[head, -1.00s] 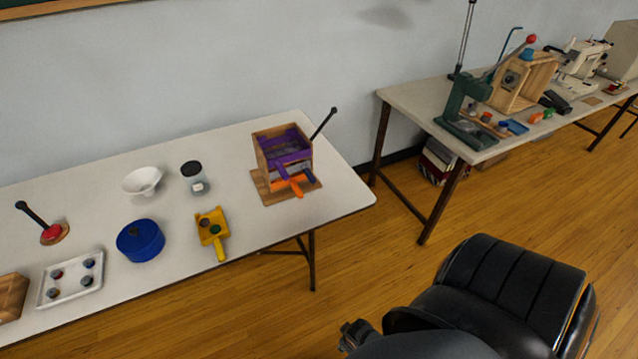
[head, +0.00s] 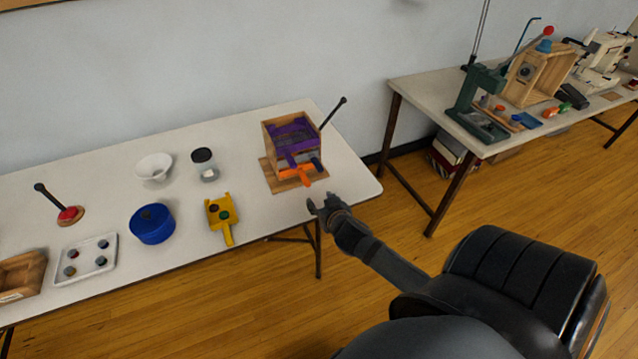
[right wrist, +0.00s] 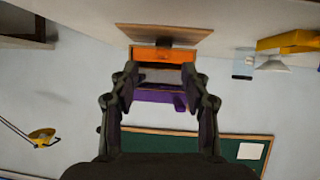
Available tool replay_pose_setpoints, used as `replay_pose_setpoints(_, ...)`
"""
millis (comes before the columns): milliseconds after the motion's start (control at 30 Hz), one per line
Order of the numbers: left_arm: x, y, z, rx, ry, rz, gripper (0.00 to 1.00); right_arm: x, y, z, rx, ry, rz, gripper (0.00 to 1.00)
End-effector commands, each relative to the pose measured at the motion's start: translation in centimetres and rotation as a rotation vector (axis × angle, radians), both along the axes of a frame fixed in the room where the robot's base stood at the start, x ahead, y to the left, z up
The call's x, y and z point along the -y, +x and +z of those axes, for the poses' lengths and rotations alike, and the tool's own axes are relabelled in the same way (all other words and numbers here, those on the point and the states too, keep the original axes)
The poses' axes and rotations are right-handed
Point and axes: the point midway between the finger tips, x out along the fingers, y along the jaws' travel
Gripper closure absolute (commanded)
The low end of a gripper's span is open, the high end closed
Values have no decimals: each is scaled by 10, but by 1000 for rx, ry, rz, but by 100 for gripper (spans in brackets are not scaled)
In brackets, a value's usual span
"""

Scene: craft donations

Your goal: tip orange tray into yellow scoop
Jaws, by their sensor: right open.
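The orange tray (head: 298,172) sits low in a wooden frame on the left table, its handle sticking out to the front, below a purple tray (head: 292,141). The orange tray also shows in the right wrist view (right wrist: 160,55), beyond my fingers. The yellow scoop (head: 221,212) lies on the table left of the frame, with a dark and a green round piece in it. It shows at the right in the right wrist view (right wrist: 290,40). My left gripper is out of view.
A lever (head: 335,111) rises at the frame's right side. The table between scoop and frame is clear.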

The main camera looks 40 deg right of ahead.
Motion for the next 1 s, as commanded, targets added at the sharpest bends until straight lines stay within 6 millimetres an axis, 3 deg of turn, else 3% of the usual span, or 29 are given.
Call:
replay_pose_setpoints(100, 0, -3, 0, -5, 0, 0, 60, 6, 17, 7, 90, 14, 29, 53)
replay_pose_setpoints(333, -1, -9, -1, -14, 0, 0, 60, 8, 25, 8, 119, 26, 40, 53)
replay_pose_setpoints(800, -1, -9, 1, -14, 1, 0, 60, 26, 99, -24, 116, 27, 37, 53)
replay_pose_setpoints(1000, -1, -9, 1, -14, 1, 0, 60, 29, 114, -31, 116, 27, 38, 53)
